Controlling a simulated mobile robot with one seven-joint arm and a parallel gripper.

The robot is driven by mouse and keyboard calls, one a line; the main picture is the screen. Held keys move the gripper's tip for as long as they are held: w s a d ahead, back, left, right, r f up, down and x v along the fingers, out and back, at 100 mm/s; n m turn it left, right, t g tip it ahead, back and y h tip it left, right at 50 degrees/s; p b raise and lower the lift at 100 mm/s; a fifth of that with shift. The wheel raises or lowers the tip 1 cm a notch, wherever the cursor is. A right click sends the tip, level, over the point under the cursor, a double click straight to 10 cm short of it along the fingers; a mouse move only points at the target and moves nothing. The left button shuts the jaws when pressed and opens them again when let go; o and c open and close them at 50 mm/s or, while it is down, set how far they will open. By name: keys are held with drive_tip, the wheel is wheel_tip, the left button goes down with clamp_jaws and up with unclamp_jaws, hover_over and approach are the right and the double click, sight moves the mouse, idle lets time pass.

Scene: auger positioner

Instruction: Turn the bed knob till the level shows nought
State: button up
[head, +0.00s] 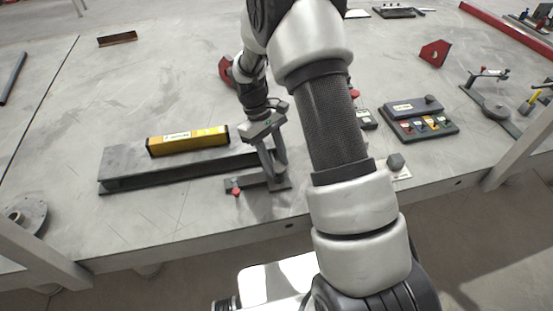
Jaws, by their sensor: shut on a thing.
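The yellow level (188,141) lies along the top of a long grey steel bed (118,178) on the left part of the table. Its reading is too small to make out. My gripper (276,180) points down at the right end of the bed, beside a dark bracket (250,182) with a small red knob (236,191). Its fingers are shut on what appears to be the bed knob, which they mostly hide. The red knob is left of the fingers and clear of them.
A dark tray with coloured parts (420,122) and a grey hex-shaped piece (396,161) lie to the right. A red magnet-like block (435,53) is at the back right. The table's front edge is close to my gripper. The table left of the bed is mostly clear.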

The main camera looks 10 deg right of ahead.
drive_tip(key=shift+n+t+h, duration=0.3)
drive_tip(key=shift+n, duration=0.8)
drive_tip(key=shift+a, duration=0.1)
drive_tip(key=o, duration=1)
drive_tip(key=shift+r, duration=0.1)
drive_tip(key=p+v, duration=0.1)
drive_tip(key=v, duration=1.6)
drive_tip(key=shift+a, duration=0.2)
